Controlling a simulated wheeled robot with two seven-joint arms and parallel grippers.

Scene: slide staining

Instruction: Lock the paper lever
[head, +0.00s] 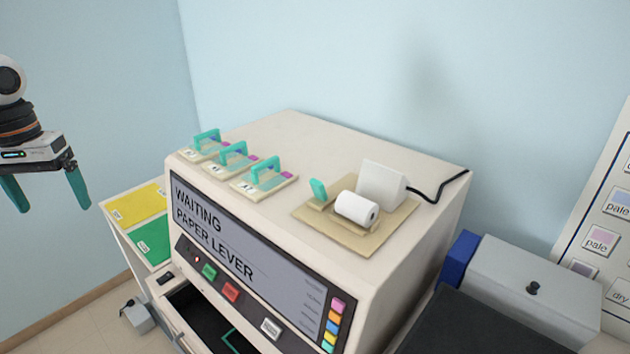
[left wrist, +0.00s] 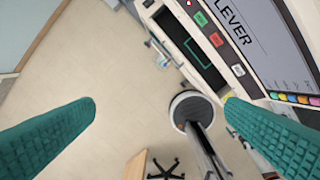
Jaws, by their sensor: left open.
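The paper lever (head: 318,189) is a small teal tab standing tilted beside a white paper roll (head: 357,208). Both sit on a beige base plate (head: 310,216) on top of the machine (head: 290,135), in front of a white block-shaped housing (head: 382,184). The machine's screen (head: 250,245) reads "WAITING PAPER LEVER". My left gripper (head: 53,203) is open and empty, in the air at the far left, well away from the lever. In the left wrist view its two teal fingers (left wrist: 161,103) are spread wide, with floor and the machine's front between them. My right gripper is not in view.
Three teal-handled holders (head: 265,172) stand along the machine's front left top edge. A black cord (head: 440,192) runs from the housing. Yellow (head: 138,205) and green (head: 152,246) areas lie left of the machine. A grey box (head: 535,285) stands at the right. The air above the machine is clear.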

